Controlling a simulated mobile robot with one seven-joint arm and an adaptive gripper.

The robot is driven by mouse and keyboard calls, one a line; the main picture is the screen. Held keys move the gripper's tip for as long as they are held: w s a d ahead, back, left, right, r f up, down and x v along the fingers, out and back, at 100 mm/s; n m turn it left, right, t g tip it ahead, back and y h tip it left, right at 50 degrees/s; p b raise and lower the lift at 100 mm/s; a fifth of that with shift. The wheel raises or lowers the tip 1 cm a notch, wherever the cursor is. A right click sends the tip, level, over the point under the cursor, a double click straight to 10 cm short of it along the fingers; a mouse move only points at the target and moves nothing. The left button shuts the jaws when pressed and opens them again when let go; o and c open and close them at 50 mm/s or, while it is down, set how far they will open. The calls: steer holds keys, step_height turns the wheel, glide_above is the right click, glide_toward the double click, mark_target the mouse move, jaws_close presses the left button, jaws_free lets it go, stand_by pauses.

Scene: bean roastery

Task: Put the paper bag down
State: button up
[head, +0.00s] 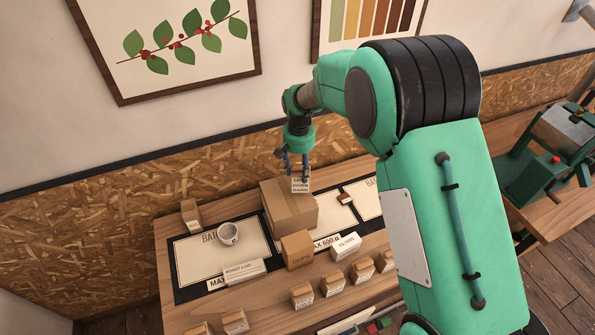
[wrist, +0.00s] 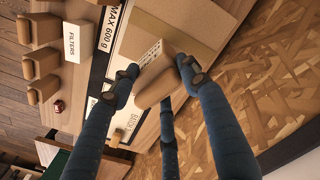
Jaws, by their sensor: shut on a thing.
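The paper bag (head: 300,186) is small and brown with a printed white label. My gripper (head: 293,170) is shut on it above the table. In the head view the bag overlaps the back right of a large cardboard box (head: 285,215); whether it touches the box I cannot tell. In the wrist view the bag (wrist: 155,85) sits tilted between my dark fingers, with the box (wrist: 180,30) beyond it.
A small brown item (head: 345,198) lies right of the box. A cups box (head: 297,250), a white filters box (head: 346,247) and a roast log block (head: 245,270) stand in front. Several small bags (head: 302,296) line the front.

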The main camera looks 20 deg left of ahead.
steer(key=shift+w+a+f, duration=0.1)
steer(key=shift+w+a, duration=0.55)
steer(key=shift+w, duration=0.2)
steer(key=shift+f+p, duration=0.5)
steer(key=shift+f, duration=1.2)
steer(key=shift+f, duration=0.2)
steer(key=o, duration=1.6)
steer(key=shift+c, duration=0.2)
steer(key=shift+r, duration=0.1)
step_height(320, 180, up, 12)
steer(key=shift+r+b, duration=0.1)
steer(key=shift+b, duration=0.7)
